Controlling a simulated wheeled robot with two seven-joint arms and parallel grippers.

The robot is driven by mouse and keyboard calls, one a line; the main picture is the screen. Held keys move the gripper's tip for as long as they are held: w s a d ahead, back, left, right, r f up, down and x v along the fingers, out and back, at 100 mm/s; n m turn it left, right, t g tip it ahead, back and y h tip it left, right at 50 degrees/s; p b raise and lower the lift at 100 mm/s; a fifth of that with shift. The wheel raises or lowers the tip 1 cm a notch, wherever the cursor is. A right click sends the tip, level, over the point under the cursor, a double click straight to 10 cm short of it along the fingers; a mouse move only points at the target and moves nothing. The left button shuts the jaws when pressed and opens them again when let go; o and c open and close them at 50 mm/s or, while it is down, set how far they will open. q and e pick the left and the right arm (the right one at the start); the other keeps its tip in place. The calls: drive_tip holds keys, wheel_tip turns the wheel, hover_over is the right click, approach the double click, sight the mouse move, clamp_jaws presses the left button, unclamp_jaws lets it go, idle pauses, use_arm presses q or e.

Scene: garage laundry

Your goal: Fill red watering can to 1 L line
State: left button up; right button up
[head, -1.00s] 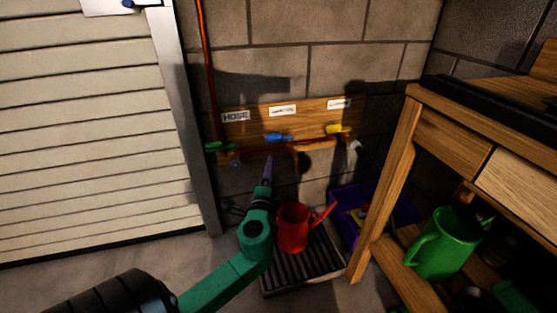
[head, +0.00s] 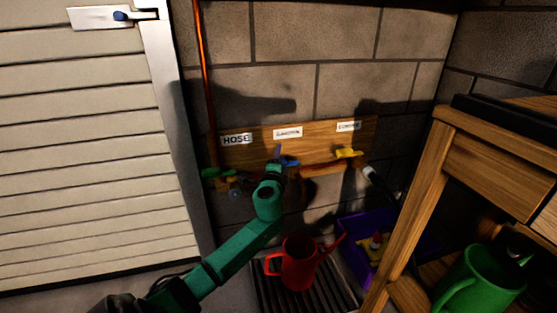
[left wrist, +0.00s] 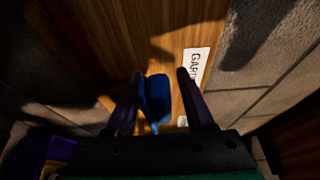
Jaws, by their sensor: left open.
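The red watering can (head: 298,266) stands upright on a dark slatted drain tray (head: 318,299) at the foot of the wall, below the taps. Its spout points right; its water level and 1 L line cannot be seen. The middle tap's blue lever (head: 291,161) sits on a wooden board. My left gripper (head: 278,156) is at this lever, partly hiding it. In the left wrist view the gripper (left wrist: 160,90) is open, with the blue lever (left wrist: 155,97) between its fingers, nearer one finger. My right gripper is not in view.
A green-handled tap (head: 214,172) is left, under the HOSE label (head: 236,139); a yellow-handled tap (head: 347,153) is right. A purple crate (head: 357,229), a wooden workbench (head: 432,165) and a green watering can (head: 480,280) stand to the right.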

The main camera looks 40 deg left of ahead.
use_arm(q)
drive_tip(key=shift+w+a, duration=0.1)
clamp_jaws()
